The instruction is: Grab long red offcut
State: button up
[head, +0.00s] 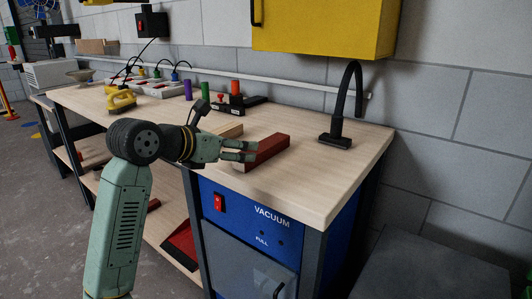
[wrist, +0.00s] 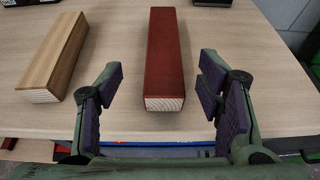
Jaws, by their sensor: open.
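The long red offcut (wrist: 165,52) lies flat on the wooden workbench, its pale bare end facing me in the wrist view. In the head view the red offcut (head: 267,151) lies near the front edge, above the vacuum cabinet. My gripper (wrist: 164,88) is open, with one finger to each side of the offcut's near end and a gap on both sides. In the head view my gripper (head: 247,151) is at the offcut's left end, partly covering it. I cannot tell from these views how high the fingers are above the bench.
An unpainted wood offcut (wrist: 55,60) lies left of the red one, close to my left finger. A black stand with a curved hose (head: 340,138) stands at the right back. Coloured cylinders (head: 235,88) and a yellow tool (head: 121,101) are farther along the bench (head: 335,180).

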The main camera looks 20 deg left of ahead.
aim_at(263, 151)
jog(key=x, duration=0.3)
jog(key=shift+r, duration=0.1)
jog(key=p+x, duration=0.2)
jog(key=x, duration=0.3)
jog(key=shift+d, duration=0.25)
jog(key=c, duration=1.3)
